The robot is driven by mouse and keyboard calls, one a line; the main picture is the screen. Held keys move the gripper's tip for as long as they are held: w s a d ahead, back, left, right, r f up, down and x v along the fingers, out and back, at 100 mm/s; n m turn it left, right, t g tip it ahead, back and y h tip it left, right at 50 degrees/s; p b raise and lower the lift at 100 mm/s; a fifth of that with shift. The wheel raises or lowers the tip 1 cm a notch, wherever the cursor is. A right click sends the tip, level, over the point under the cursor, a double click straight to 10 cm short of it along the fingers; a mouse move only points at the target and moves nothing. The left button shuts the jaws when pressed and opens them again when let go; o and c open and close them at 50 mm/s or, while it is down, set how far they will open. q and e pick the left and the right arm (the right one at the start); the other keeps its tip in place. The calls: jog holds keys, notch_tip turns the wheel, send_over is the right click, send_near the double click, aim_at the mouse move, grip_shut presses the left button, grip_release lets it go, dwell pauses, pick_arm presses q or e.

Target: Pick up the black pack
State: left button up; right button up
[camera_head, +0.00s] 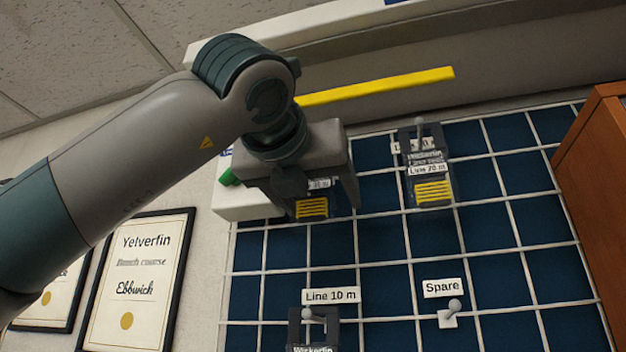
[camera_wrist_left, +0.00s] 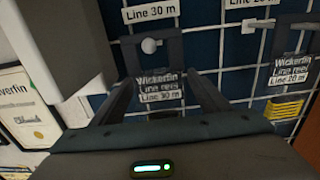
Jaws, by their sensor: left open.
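Several dark packs with clear fronts and yellow line inside hang on a wire grid. The pack labelled Line 30 m (camera_head: 312,208) is partly hidden behind my left gripper (camera_head: 325,205) in the head view. In the left wrist view this pack (camera_wrist_left: 160,85) hangs from a hook, between the two fingers of my left gripper (camera_wrist_left: 163,98). The gripper is open; I cannot tell whether either finger touches the pack. A similar Line 20 m pack (camera_head: 430,180) hangs to the right. The top of a Line 10 m pack (camera_head: 312,325) shows below. My right gripper is not in view.
The white wire grid (camera_head: 382,266) stands before a blue panel. An empty hook labelled Spare (camera_head: 448,316) is at lower right. A white box (camera_head: 245,203) with a green part adjoins the grid's left. A wooden cabinet side (camera_head: 595,180) bounds the right.

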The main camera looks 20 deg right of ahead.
pick_arm(q)
jog(key=shift+w+d, duration=0.25)
jog(key=shift+w, duration=0.05)
jog(key=shift+s+a, duration=0.1)
jog(key=c, duration=1.2)
jog(key=shift+r, duration=0.15)
